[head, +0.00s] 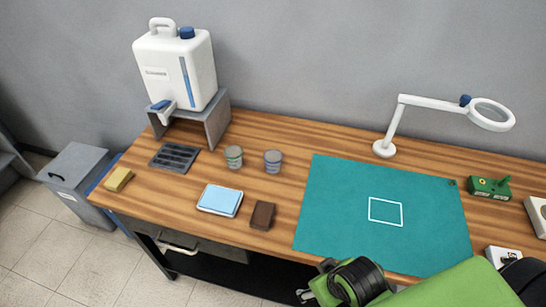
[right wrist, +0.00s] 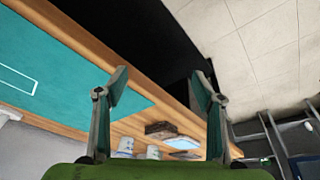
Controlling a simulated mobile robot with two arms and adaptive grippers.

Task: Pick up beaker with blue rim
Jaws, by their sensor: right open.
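Two small grey beakers stand upright on the wooden table in the head view. The left beaker (head: 233,157) shows a greenish tint, and the right beaker (head: 273,161) has bluish-grey bands. The rim colours are too small to be sure of. Both beakers also show small near the bottom of the right wrist view, one (right wrist: 125,146) beside the other (right wrist: 153,152). My right gripper (right wrist: 160,90) is open and empty, its two fingers apart. In the head view its green arm comes in at the lower right, in front of the table's front edge and away from the beakers. My left gripper is not in view.
A white jug (head: 183,70) with a blue cap stands on a grey stand (head: 216,124). A dark slotted tray (head: 174,157), yellow sponge (head: 118,179), light-blue pad (head: 220,200) and brown block (head: 262,215) lie around the beakers. A teal mat (head: 340,190) and magnifier lamp (head: 384,149) are right.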

